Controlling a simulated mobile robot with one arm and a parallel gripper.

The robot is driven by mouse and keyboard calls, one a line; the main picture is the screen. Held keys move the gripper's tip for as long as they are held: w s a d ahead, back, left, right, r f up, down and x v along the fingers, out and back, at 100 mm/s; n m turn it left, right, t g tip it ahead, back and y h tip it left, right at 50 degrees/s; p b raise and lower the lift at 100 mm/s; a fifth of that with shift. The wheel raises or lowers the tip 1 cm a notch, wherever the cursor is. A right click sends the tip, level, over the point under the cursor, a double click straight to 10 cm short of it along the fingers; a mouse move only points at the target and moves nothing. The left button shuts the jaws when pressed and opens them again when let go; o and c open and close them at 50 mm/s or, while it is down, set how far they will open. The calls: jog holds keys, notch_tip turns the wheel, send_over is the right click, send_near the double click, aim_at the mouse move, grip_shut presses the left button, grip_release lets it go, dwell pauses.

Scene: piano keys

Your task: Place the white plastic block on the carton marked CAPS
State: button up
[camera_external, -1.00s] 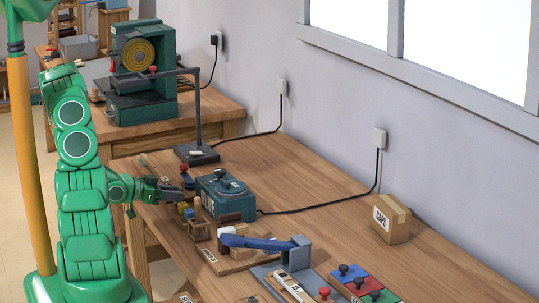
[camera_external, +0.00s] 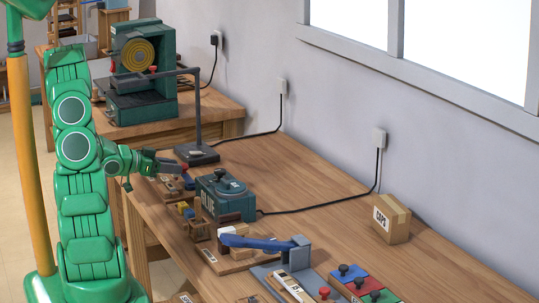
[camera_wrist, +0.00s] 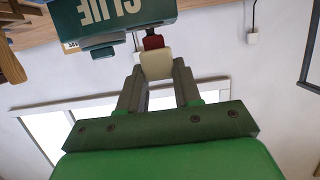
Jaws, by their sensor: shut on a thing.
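My gripper (camera_wrist: 157,72) is shut on the white plastic block (camera_wrist: 156,62), which shows as a cream-white piece between the two grey fingers in the wrist view. The block cannot be made out clearly there.
The teal glue machine (camera_external: 226,198) and a black lamp stand (camera_external: 197,115) stand close to my gripper. A blue-handled press (camera_external: 262,243) and coloured knob plates (camera_external: 364,285) lie nearer the front. A black cord (camera_external: 322,204) crosses the bench, with bare wood behind it.

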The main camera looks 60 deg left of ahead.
jog(key=w+d+r, duration=0.1)
jog(key=w, duration=0.3)
jog(key=w+d+r+m+h, duration=0.1)
jog(key=w+d, duration=0.1)
jog(key=w, duration=0.2)
jog(key=w+d+r+m+h, duration=0.1)
jog(key=w+d, duration=0.1)
jog(key=w, duration=0.2)
jog(key=shift+r+g, duration=0.2)
jog(key=shift+g, duration=0.1)
jog(key=w+d+r+m+h, duration=0.3)
jog(key=w+d+r, duration=0.1)
jog(key=w+d, duration=0.75)
jog(key=w+d+r+m+g+h, duration=0.25)
jog(key=w+d, duration=0.25)
jog(key=d, duration=0.7)
jog(key=w+d+r+m+g+h, duration=0.1)
jog(key=w+d+r+m+h, duration=0.3)
jog(key=d, duration=0.8)
jog(key=shift+w+a+f+n+y, duration=0.15)
jog(key=shift+w+f+n, duration=0.25)
jog(key=shift+w+f, duration=1.75)
jog(key=shift+w+d+f+n+y, duration=0.15)
jog(key=shift+w+f+n, duration=0.3)
jog(key=shift+w+f, duration=1.7)
jog(key=shift+w+a+f+n+y, duration=0.1)
jog(key=shift+w+f+n+y, duration=0.25)
jog(key=shift+w+f, duration=1.8)
jog(key=shift+w+r, duration=0.9)
jog(key=shift+w, duration=0.15)
